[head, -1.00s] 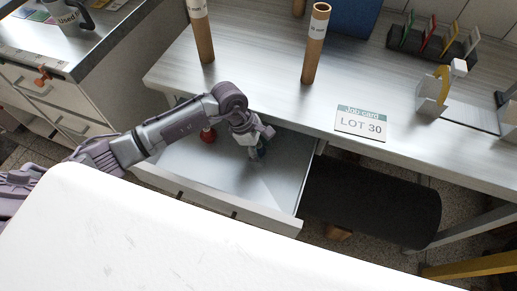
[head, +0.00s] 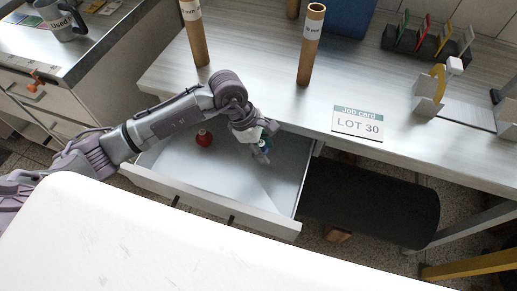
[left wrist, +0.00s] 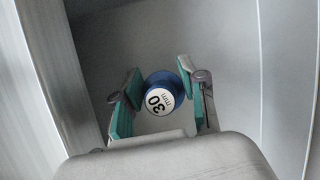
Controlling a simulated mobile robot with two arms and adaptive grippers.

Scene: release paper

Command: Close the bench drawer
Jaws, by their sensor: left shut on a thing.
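The bench drawer (head: 277,222) is pulled out from under the bench top (head: 270,75), its light grey inside showing in the head view. My left gripper (head: 262,148) is over the right part of the drawer's inside, near the bench edge. In the left wrist view, the gripper (left wrist: 158,95) has its teal pads on either side of a round blue piece (left wrist: 163,90) with a white "30 mm" label, and is shut on it. I cannot tell whether the piece touches the drawer bottom. A red round thing (head: 204,138) lies in the drawer. My right gripper is not in view.
Cardboard tubes (head: 311,45) stand on the bench. A job card (head: 358,123) reading "LOT 30" lies near the bench edge. A dark cylinder (head: 372,203) is right of the drawer. A white surface (head: 170,245) fills the foreground. A mug (head: 60,18) stands on the left counter.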

